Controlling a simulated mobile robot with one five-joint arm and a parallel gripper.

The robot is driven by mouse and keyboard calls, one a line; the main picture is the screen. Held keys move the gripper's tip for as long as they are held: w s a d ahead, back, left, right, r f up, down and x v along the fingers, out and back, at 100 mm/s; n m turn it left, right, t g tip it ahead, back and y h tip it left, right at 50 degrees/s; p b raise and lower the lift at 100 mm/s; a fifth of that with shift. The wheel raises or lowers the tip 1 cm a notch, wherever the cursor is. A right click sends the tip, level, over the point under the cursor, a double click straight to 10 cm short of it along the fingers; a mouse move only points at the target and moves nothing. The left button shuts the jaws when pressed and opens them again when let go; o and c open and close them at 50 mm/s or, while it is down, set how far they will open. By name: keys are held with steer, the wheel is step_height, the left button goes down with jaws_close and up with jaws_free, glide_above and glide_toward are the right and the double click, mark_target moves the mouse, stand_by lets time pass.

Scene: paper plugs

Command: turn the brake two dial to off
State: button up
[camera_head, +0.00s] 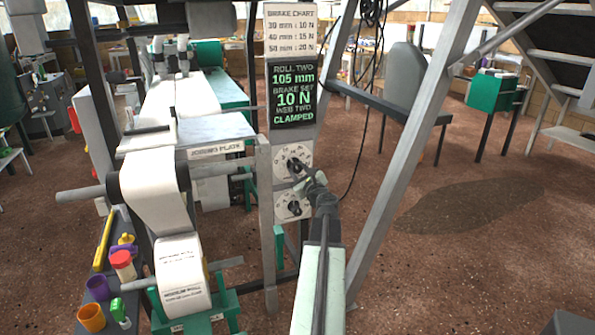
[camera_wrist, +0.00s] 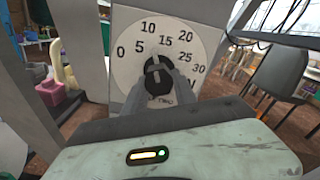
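The brake two dial (camera_wrist: 127,73) fills the middle of the wrist view. It is a pale round face numbered 0 to 30, with a label ending in "TWO" below. Its black knob (camera_wrist: 157,76) has a light mark pointing up, roughly towards 10. My gripper (camera_wrist: 159,82) has one finger on each side of the knob, tips at or very near it; whether they press on it I cannot tell. In the head view my gripper (camera_head: 306,180) reaches the upper dial (camera_head: 293,158) and partly covers it. An OFF mark is not readable.
A second dial (camera_head: 292,206) sits just below. The display (camera_head: 292,95) above reads brake set 10 N, roll two 105 mm, web two clamped. A grey slanted post (camera_head: 405,150) stands right of my arm. Paper rolls (camera_head: 181,275) stand at left.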

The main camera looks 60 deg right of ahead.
jaws_close()
steer(key=shift+d, duration=0.15)
steer(key=shift+n, duration=0.3)
steer(key=n, duration=0.4)
steer(key=shift+s, duration=0.15)
steer(key=shift+r+n, duration=0.15)
steer(key=shift+n, duration=2.55)
